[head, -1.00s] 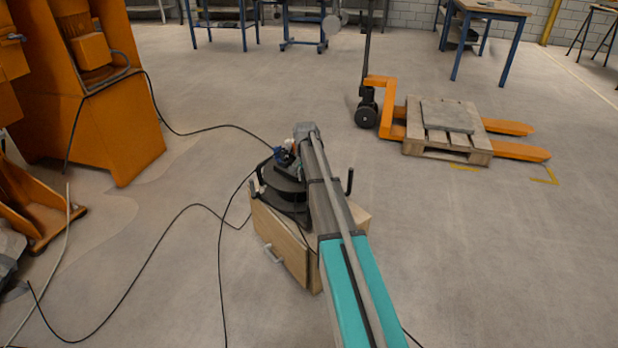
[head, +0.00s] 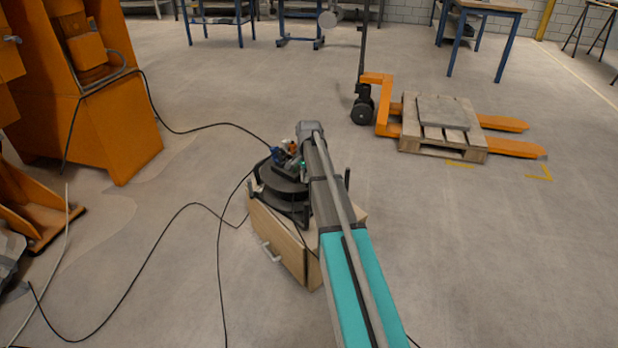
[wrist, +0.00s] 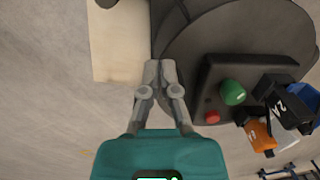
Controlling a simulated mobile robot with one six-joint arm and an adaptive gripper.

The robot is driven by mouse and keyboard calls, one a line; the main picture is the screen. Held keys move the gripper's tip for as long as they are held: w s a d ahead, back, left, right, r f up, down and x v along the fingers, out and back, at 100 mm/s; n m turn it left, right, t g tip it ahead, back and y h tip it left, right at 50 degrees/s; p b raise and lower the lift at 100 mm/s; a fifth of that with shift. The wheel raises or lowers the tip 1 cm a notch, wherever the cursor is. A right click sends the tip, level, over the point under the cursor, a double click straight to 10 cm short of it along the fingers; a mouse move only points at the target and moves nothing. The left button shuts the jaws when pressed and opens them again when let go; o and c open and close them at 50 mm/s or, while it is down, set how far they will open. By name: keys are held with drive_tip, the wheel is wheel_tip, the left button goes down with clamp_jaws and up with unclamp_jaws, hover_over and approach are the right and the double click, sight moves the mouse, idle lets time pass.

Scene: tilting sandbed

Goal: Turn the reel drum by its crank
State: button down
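The reel drum is a dark round body (head: 283,185) on top of a wooden box, with short upright black posts around its rim. In the wrist view its grey disc (wrist: 225,45) fills the upper right. My gripper (wrist: 160,68) points at the left edge of the disc, its two fingertips together. I see nothing between them, and I cannot tell whether they touch the drum. I cannot single out the crank; it may be hidden by my arm or fingers. In the head view my arm covers the right part of the drum and hides the gripper.
A black control box with a green button (wrist: 233,92) and a red button (wrist: 212,117) sits right of my fingers, with plugs beside it. The wooden box (head: 283,245) has a light handle. Cables cross the floor at left. A pallet truck (head: 378,105) stands behind right.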

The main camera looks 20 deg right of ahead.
drive_tip(key=w+d+r+m+y+p, duration=0.1)
drive_tip(key=d+r+m+y+p, duration=0.1)
drive_tip(key=d+m, duration=0.6)
wheel_tip(320, 180, up, 3)
drive_tip(key=shift+w+d+f+m+t+p, duration=0.15)
drive_tip(key=shift+w+d+m+t+p, duration=0.15)
drive_tip(key=shift+d+p, duration=0.5)
drive_tip(key=shift+a+f, duration=0.1)
drive_tip(key=shift+f, duration=0.05)
drive_tip(key=shift+w+a+f+b, duration=0.25)
drive_tip(key=shift+a+f+b, duration=0.8)
drive_tip(key=shift+f+b, duration=0.55)
drive_tip(key=shift+w+a+f+b, duration=0.2)
drive_tip(key=shift+a+f+b, duration=0.8)
drive_tip(key=shift+f+b, duration=0.6)
drive_tip(key=shift+w+a+f+b, duration=0.25)
drive_tip(key=shift+a+f+b, duration=0.8)
drive_tip(key=shift+f+b, duration=0.5)
